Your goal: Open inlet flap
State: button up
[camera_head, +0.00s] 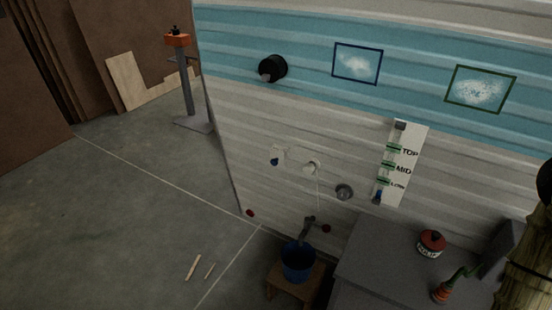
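The camper's ribbed side wall (250,130) has a blue upper band and a pale lower part. A grey round fitting (345,191) sits further right. I cannot tell for certain which of these is the inlet flap, or whether any is open. My gripper cannot be made out in this view.
A blue bucket (298,262) stands on a wooden stool (276,275) under a tap (308,226). A grey bench (375,264) with a red-lidded container (431,242) fills the lower right. Dark and tan shapes crowd the right edge. The floor (120,230) at left is mostly clear.

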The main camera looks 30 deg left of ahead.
aim_at(277, 157)
jog(key=u, duration=2.6)
jog(key=k, duration=0.75)
jog(key=z, duration=0.9)
jog(key=i, duration=0.45)
jog(key=u, duration=0.05)
